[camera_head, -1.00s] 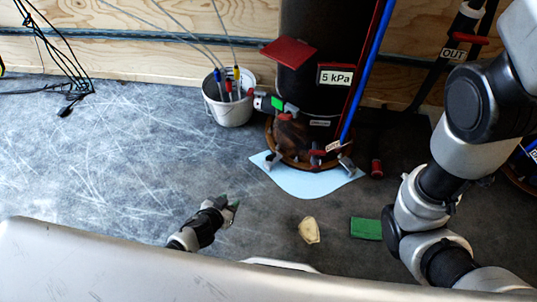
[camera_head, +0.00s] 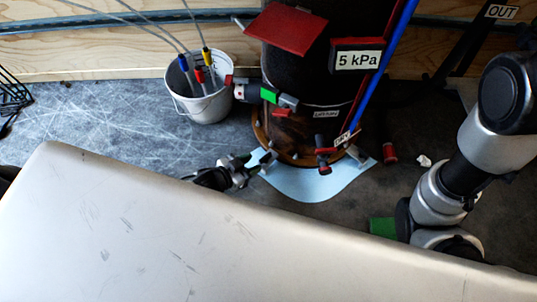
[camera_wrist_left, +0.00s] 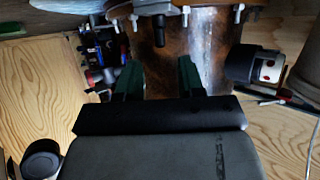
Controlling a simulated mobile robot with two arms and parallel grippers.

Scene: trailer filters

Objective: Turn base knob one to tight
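The filter vessel (camera_head: 292,82) is a dark cylinder with a brown round base on a light blue mat (camera_head: 313,186). Small knobs and bolts ring the base flange, including a pale knob (camera_head: 353,153) at its right front. My left gripper (camera_head: 256,163) is at the left front of the base, near a small fitting there; contact cannot be told. In the left wrist view its two green fingers (camera_wrist_left: 160,76) are apart with nothing between them. A dark knob (camera_wrist_left: 159,31) on the flange shows just beyond the fingertips.
A white bucket (camera_head: 202,109) with coloured-handled tools stands left of the vessel. A red valve handle (camera_head: 323,160) and a red-capped piece (camera_head: 389,153) are at the front right. A green block (camera_head: 382,228) is partly covered. Open floor lies left.

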